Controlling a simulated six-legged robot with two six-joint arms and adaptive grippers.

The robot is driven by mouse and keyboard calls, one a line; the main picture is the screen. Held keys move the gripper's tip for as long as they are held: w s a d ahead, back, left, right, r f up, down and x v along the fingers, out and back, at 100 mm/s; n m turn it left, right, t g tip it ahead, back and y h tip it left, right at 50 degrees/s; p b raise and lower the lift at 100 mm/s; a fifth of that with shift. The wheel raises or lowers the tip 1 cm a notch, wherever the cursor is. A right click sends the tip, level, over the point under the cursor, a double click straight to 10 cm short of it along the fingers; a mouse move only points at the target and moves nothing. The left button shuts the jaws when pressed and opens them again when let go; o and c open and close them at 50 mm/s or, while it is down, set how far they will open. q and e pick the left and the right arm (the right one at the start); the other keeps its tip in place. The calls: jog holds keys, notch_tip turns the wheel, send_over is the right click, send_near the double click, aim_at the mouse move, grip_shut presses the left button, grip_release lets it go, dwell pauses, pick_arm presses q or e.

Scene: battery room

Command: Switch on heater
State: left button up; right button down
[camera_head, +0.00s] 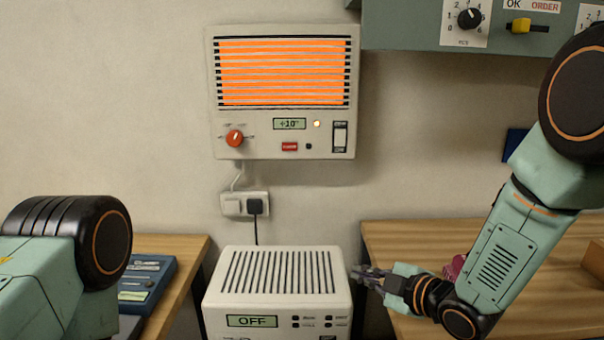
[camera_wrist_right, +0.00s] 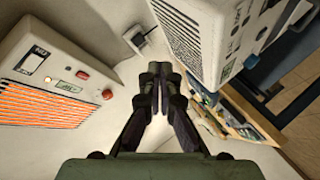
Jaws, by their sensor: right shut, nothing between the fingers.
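The heater (camera_head: 283,150) is a white box fixed to the wall. Its grille (camera_head: 282,72) glows orange, its display (camera_head: 289,124) reads about +10 and a small lamp beside it is lit. It has an orange-red knob (camera_head: 235,138) and a white rocker switch (camera_head: 340,137). The heater also shows at the left in the right wrist view (camera_wrist_right: 50,75). My right gripper (camera_head: 356,274) is shut and empty, below and to the right of the heater, beside the white floor unit and apart from the heater. Only part of my left arm shows; its gripper is out of frame.
A white unit (camera_head: 278,272) with a display reading OFF stands below the heater. A wall socket (camera_head: 245,204) with a black plug is between them. Wooden tables (camera_head: 400,235) stand on both sides; a blue device (camera_head: 150,280) lies on the left one. A green panel (camera_head: 420,30) hangs upper right.

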jog(key=s+d+f+m+g+h, duration=0.35)
jog(key=s+f+m, duration=0.35)
jog(key=s+f, duration=0.5)
jog(key=s+d+f+m+g+h, duration=0.1)
jog(key=s+d+f+m+g, duration=0.1)
jog(key=s+f, duration=0.3)
jog(key=s+d+f+m+g+h+b, duration=0.1)
jog(key=s+f+m, duration=0.4)
jog(key=s, duration=0.9)
jog(key=s+d+f+m+g+h, duration=0.2)
jog(key=s+d+f+m+g, duration=0.1)
jog(key=s, duration=0.6)
notch_tip(320, 180, down, 2)
jog(key=shift+s+d+m+g, duration=0.15)
jog(key=shift+d+m+g, duration=0.35)
jog(key=shift+g, duration=0.55)
